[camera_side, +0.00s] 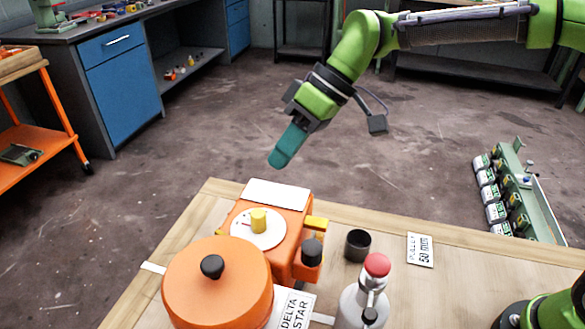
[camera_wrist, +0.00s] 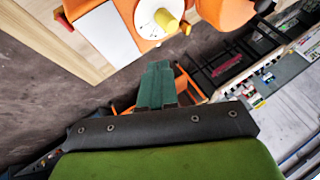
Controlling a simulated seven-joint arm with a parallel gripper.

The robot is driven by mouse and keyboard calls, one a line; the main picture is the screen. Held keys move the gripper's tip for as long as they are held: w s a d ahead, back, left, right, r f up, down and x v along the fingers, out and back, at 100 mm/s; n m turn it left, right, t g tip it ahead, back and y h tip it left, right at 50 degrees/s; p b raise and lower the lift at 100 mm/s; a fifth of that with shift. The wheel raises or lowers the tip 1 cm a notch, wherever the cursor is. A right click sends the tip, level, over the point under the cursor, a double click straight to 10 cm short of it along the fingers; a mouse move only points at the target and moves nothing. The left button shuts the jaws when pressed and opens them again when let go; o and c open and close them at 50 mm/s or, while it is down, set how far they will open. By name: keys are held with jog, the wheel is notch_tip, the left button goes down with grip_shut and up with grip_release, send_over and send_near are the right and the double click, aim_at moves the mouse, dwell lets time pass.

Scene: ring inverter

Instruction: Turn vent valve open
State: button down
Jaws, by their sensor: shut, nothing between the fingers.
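No part in view is legibly marked as the vent valve. An orange housing (camera_side: 290,222) stands on the wooden table, with a white dial (camera_side: 246,234) and a yellow knob (camera_side: 259,219) on top. The yellow knob also shows at the top of the wrist view (camera_wrist: 166,20). A yellow block (camera_side: 317,223) and a black-capped part (camera_side: 312,250) stick out from its right side. In front is a round orange cover (camera_side: 205,295) with a black knob (camera_side: 212,266). My gripper (camera_side: 280,160), with teal fingers, is shut and empty, above and behind the housing, touching nothing.
A metal bottle with a red cap (camera_side: 377,265), a black cup (camera_side: 358,244) and a "PULLEY 50 mm" card (camera_side: 420,250) are on the table to the right. A "DELTA STAR" card (camera_side: 295,309) lies at the front. The table's right part is mostly clear.

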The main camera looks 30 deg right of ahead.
send_near(237, 229)
jog(key=w+a+f, duration=0.1)
jog(key=a+f, duration=0.1)
jog(key=f, duration=0.1)
jog(key=w+a+f, duration=0.1)
jog(key=shift+w+f, duration=0.3)
jog(key=shift+w, duration=0.05)
jog(key=shift+s+a+r, duration=0.1)
jog(key=shift+s+a, duration=0.2)
jog(key=shift+a, duration=0.25)
jog(key=shift+s+a+r, duration=0.1)
jog(key=shift+s+a, duration=0.25)
jog(key=shift+a, duration=0.15)
jog(key=shift+s+a, duration=0.25)
jog(key=shift+a, duration=0.2)
